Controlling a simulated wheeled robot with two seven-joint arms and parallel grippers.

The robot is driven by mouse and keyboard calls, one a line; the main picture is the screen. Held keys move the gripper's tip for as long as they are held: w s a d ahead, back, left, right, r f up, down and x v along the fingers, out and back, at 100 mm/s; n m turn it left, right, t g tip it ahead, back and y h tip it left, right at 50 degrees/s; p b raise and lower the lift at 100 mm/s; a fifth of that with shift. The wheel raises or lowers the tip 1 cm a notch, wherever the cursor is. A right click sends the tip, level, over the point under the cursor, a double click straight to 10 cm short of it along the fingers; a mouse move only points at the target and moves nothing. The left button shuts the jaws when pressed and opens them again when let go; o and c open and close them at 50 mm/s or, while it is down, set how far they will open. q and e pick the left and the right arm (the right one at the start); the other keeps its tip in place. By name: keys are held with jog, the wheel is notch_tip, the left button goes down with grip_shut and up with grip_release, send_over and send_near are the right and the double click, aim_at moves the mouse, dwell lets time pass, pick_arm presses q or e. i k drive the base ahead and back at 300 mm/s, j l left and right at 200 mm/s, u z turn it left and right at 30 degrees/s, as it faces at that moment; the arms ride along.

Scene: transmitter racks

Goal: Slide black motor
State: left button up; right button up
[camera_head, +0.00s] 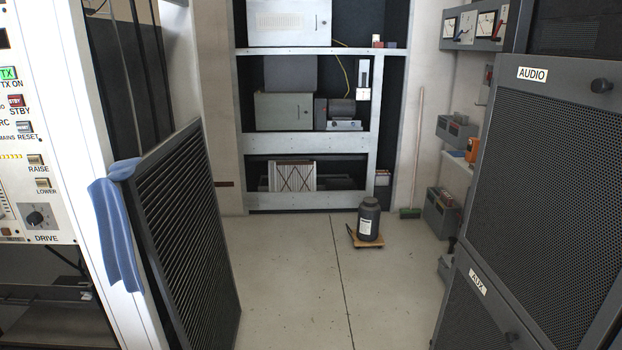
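A dark motor (340,110) sits on the middle shelf of the open rack at the back of the room. It has a rounded body and rests on a light metal base (345,126). It is to the right of a pale grey-green box (283,111). It is small in this view, so its fine detail cannot be told. Neither of my grippers is in view.
A dark canister (368,218) stands on a small wooden dolly (366,243) on the floor before the rack. A louvred panel (185,230) leans at left with a blue cloth (115,230). Perforated cabinets (550,170) stand at right.

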aim_at(367, 233)
jog(key=i, duration=2.3)
